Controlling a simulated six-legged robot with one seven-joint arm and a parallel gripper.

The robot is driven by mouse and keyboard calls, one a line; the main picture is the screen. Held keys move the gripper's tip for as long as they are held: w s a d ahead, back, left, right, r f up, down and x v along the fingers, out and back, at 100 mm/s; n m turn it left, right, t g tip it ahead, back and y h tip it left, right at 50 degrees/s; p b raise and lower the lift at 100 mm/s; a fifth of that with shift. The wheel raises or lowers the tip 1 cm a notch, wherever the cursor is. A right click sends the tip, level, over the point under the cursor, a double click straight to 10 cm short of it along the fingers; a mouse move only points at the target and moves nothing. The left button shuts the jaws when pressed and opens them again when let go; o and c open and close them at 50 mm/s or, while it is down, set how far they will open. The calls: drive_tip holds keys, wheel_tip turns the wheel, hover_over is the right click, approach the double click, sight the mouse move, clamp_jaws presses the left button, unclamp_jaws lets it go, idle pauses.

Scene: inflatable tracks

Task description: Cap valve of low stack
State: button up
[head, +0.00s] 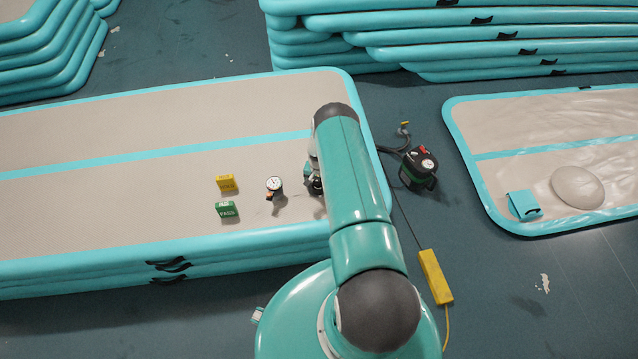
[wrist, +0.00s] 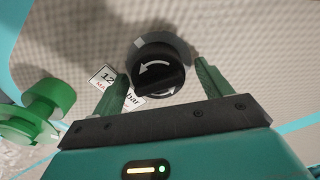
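The low stack of teal-edged mats (head: 150,230) lies at the left of the head view, under my arm. In the wrist view a round black cap (wrist: 158,72) with white turning arrows sits near a grey ring on the pale mat surface. My gripper (wrist: 165,75) is open, with one green finger on each side of the cap. Small gaps seem to show, so I see no firm grip. A green stepped round piece (wrist: 45,105) is at the left of the wrist view. In the head view my arm mostly hides the gripper and the cap.
A pressure gauge (head: 274,184), a yellow block (head: 227,184) and a green block (head: 227,210) stand on the stack. A dark pump (head: 418,169) with a hose is on the floor at right, near a yellow box (head: 435,277). A flatter mat (head: 520,130) lies beyond.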

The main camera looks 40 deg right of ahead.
drive_tip(key=shift+r, duration=0.15)
wheel_tip(320, 180, up, 14)
drive_tip(key=shift+f, duration=0.2)
idle(0.4)
drive_tip(key=shift+s, duration=0.1)
idle(0.4)
